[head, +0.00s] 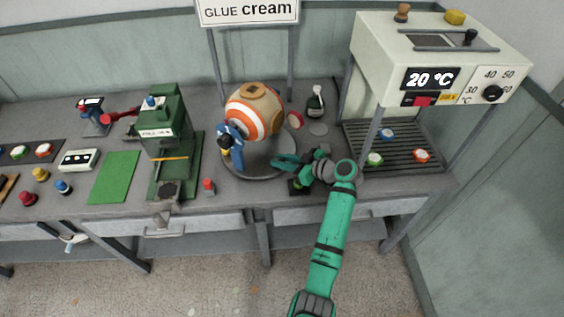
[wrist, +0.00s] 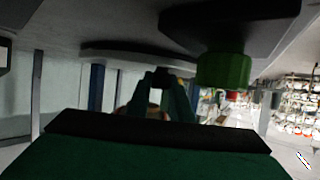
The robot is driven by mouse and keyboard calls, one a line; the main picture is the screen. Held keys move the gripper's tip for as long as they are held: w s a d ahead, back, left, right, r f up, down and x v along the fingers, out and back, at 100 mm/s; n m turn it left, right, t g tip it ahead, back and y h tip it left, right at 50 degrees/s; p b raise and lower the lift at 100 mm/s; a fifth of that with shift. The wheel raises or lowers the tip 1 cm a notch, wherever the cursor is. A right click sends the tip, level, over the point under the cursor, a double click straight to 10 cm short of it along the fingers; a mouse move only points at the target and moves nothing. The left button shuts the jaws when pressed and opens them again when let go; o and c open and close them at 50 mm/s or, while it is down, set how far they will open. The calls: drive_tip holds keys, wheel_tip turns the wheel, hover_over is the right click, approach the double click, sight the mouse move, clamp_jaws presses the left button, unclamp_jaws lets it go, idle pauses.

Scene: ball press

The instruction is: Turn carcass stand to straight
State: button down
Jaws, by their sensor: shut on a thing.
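The carcass stand (head: 258,172) is a round grey turntable with a blue upright arm (head: 236,148) at its front left. A ball (head: 262,108) with orange, white and tan bands rests on it. My teal gripper (head: 278,161) reaches in from the right, low over the right part of the stand. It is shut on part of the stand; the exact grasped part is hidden. In the wrist view my fingers (wrist: 160,76) converge near the stand's grey disc (wrist: 130,54), and a blue upright (wrist: 96,88) shows left of them.
A green press (head: 170,135) stands left of the stand. A red button (head: 208,187) is at the table's front. A dark base with a green knob (wrist: 222,70) is close beside my gripper. A heater (head: 440,60) stands at right; a dark bottle (head: 315,103) is behind.

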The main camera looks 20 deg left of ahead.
drive_tip(key=shift+a, duration=0.15)
drive_tip(key=c, duration=1.6)
unclamp_jaws()
drive_tip(key=shift+o, duration=0.2)
drive_tip(key=shift+d+r, duration=0.1)
drive_tip(key=shift+d, duration=0.3)
drive_tip(key=v, duration=1)
